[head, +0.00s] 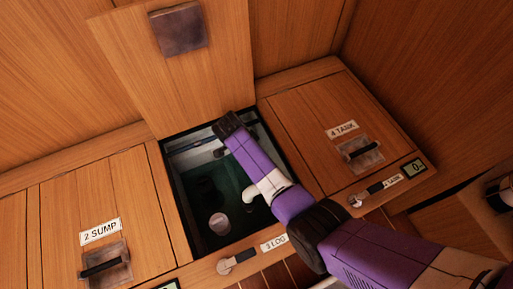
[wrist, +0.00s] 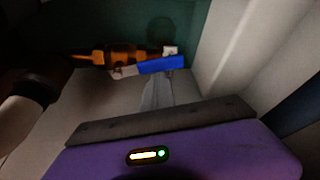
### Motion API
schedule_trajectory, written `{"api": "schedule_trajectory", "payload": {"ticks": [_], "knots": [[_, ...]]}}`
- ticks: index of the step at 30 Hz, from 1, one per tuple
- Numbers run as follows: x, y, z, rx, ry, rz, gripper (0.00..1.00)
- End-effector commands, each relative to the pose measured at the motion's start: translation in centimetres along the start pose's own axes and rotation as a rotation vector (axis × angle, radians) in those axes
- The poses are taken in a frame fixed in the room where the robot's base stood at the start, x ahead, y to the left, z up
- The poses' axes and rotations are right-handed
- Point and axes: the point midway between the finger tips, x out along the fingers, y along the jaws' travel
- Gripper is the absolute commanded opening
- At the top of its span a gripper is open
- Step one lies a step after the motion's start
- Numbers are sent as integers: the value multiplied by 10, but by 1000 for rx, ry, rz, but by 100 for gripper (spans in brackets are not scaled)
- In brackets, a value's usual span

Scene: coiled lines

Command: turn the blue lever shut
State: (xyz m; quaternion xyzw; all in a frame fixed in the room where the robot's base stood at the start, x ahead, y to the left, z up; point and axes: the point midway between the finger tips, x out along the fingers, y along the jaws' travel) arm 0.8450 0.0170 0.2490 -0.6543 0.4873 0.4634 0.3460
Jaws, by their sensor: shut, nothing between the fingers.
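The blue lever (wrist: 160,65) shows in the wrist view, lying nearly level across the upper middle. It joins an orange-brown valve or pipe fitting (wrist: 120,55) on its left, with a small pale piece above its right end. My gripper (wrist: 157,82) is shut and empty. Its grey fingers reach up to just below the blue lever; I cannot tell whether they touch it. In the head view my purple arm reaches into the open compartment labelled 3 LOG (head: 274,242). The lever and my fingertips cannot be made out there.
The compartment has dark greenish walls and a round pale object (head: 219,223) low inside. Its wooden hatch lid (head: 180,75) stands raised behind it. Closed hatches 2 SUMP (head: 65,190) and 4 TANK (head: 305,125) flank it. In the wrist view a pale wall (wrist: 235,60) stands close on the right.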

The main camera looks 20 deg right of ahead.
Motion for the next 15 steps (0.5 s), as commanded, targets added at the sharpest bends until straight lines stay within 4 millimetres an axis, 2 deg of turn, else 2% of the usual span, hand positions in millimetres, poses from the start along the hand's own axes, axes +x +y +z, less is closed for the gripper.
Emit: {"api": "schedule_trajectory", "payload": {"ticks": [1, 15], "knots": [[-6, 1, 4, -44, -4, -12, 0], [-13, 1, 28, -465, -4, -159, 0]]}}
